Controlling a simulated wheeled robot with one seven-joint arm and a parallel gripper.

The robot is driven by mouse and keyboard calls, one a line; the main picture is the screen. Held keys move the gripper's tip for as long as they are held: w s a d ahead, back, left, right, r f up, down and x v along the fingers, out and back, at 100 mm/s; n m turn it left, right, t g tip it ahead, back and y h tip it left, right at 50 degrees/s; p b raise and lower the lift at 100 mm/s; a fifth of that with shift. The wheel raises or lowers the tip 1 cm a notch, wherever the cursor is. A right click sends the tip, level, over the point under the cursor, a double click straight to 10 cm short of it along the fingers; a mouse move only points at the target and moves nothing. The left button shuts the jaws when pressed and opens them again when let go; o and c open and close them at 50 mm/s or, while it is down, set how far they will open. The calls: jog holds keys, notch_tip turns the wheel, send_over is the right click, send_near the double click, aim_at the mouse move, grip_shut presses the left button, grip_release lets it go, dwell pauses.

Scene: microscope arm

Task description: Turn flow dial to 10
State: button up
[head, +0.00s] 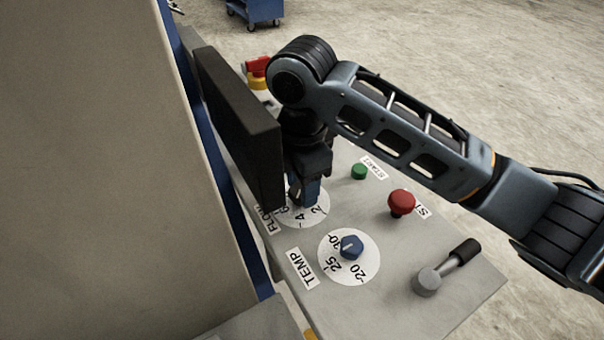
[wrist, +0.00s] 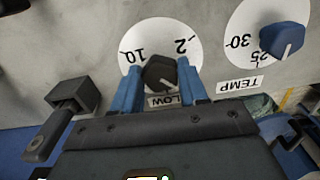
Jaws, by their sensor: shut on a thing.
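The flow dial has a white numbered plate (head: 316,211) on the grey panel, beside the black screen. In the wrist view its dark knob (wrist: 160,72) sits in the middle of the plate, with 10 at upper left and 2 at upper right. My gripper (head: 306,193) points down over the dial. In the wrist view its two blue fingers (wrist: 161,88) stand on either side of the knob, shut on it. The fingers and wrist hide part of the scale and label. I cannot tell clearly which number the knob's mark faces.
The temp dial (head: 352,246) with a blue knob is close beside the flow dial. A green button (head: 359,171), a red mushroom button (head: 401,202) and a black-handled lever (head: 446,267) stand on the panel. The black screen (head: 243,125) rises close beside my gripper.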

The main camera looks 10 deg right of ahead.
jog(key=m+p, duration=0.3)
jog(key=m, duration=0.1)
jog(key=shift+s+r+m+p, duration=0.2)
jog(key=shift+m+p, duration=0.1)
jog(key=shift+p, duration=0.1)
jog(key=m+p, duration=0.1)
jog(key=m, duration=0.2)
jog(key=shift+f+m+p, duration=0.15)
jog(key=shift+m+p, duration=0.15)
jog(key=shift+m, duration=0.1)
jog(key=m, duration=0.5)
jog(key=shift+a+m, duration=0.1)
jog(key=shift+m, duration=2.4)
jog(key=o, duration=1.1)
